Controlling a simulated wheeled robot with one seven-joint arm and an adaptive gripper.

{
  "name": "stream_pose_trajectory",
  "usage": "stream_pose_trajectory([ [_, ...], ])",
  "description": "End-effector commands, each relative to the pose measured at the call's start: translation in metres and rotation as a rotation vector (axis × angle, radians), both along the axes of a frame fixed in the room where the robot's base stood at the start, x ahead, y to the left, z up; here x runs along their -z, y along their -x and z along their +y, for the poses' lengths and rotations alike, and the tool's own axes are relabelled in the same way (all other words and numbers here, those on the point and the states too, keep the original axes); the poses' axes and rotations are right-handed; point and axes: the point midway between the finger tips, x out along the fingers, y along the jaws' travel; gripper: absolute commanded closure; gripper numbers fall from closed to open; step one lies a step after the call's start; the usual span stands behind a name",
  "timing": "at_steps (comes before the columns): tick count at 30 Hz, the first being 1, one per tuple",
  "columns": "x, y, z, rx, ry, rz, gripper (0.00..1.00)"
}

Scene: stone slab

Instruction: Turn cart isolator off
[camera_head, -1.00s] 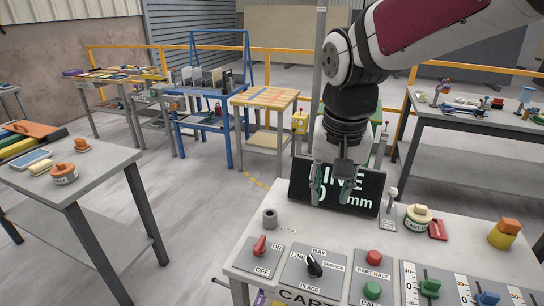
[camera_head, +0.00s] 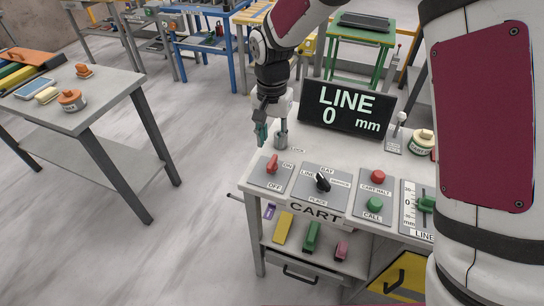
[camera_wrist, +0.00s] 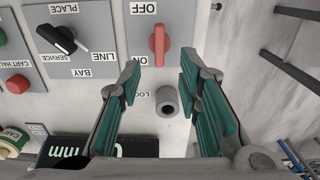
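The cart isolator is a red rotary handle (camera_head: 272,163) on a grey plate marked ON and OFF, at the left of the cart's sloped panel. In the wrist view the red handle (camera_wrist: 158,45) lies along the line between the two marks; I cannot tell which mark it points at. My gripper (camera_head: 270,140) is above the panel, behind the handle. In the wrist view my gripper (camera_wrist: 160,82) is open, teal-padded fingers apart with nothing held. A grey hollow cylinder (camera_wrist: 168,101) shows between the fingers; its label is partly hidden.
A black selector knob (camera_head: 322,182) sits right of the isolator, then red (camera_head: 377,177) and green (camera_head: 375,203) buttons and a slider. A LINE display (camera_head: 347,107) stands behind. A side table (camera_head: 105,105) is at the left, with open floor between.

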Motion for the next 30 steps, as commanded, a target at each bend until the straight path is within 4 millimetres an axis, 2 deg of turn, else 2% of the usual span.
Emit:
stream_pose_trajectory([
  [6, 0.043, 0.001, -0.001, -0.001, 0.002, 0.004, 0.68],
  [12, 0.07, 0.001, -0.001, 0.0, 0.002, 0.002, 0.68],
  [18, 0.082, 0.0, 0.0, 0.0, 0.0, 0.0, 0.68],
  [26, 0.082, 0.0, 0.0, 0.0, -0.001, -0.001, 0.68],
  [30, 0.082, 0.0, 0.0, 0.0, -0.001, -0.001, 0.98],
])
